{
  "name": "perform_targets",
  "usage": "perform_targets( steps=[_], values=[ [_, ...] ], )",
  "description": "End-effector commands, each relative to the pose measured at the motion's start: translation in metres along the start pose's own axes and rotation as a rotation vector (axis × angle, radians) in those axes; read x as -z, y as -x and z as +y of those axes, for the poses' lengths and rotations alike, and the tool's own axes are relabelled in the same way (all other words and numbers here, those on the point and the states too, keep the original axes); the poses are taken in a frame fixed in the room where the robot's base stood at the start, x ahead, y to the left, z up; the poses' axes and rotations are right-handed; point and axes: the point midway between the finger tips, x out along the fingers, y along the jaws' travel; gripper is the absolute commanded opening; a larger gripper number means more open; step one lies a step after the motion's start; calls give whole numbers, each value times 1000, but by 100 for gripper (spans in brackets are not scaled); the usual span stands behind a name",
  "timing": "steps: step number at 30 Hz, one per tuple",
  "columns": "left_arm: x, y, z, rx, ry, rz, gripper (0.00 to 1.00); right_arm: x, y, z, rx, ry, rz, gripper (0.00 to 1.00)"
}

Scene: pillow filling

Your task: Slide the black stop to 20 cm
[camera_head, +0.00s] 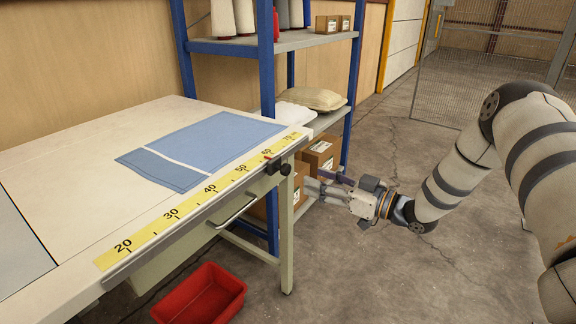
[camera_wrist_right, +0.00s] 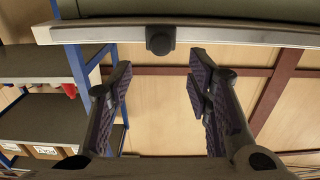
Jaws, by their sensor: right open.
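The black stop (camera_head: 275,165) sits on the rail along the table's front edge, by a red mark near the 60 of the yellow scale (camera_head: 190,204). The scale's 20 (camera_head: 123,246) is at the near left end. My right gripper (camera_head: 312,188) is open and empty, off the table edge to the right of the stop and apart from it. In the right wrist view the stop's dark knob (camera_wrist_right: 160,40) lies ahead, between and beyond the two open fingers (camera_wrist_right: 160,78). My left gripper is not in view.
Blue fabric pieces (camera_head: 205,146) lie flat on the table (camera_head: 75,150). A drawer handle (camera_head: 238,212) juts out below the rail. A red bin (camera_head: 202,296) stands on the floor below. A blue-framed shelf (camera_head: 267,70) with boxes stands behind the gripper.

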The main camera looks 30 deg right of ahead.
Motion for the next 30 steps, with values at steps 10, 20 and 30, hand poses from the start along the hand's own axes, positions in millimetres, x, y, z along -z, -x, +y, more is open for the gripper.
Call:
perform_targets(
  steps=[10, 20, 30],
  values=[
    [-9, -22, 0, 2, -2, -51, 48, -6, -81, 0, 0, -3, -8, 46],
    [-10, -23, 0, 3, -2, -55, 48, -2, -98, 0, -2, -2, -5, 46],
    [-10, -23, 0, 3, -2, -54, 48, -3, -97, 0, -2, -3, -5, 0]
  ],
)
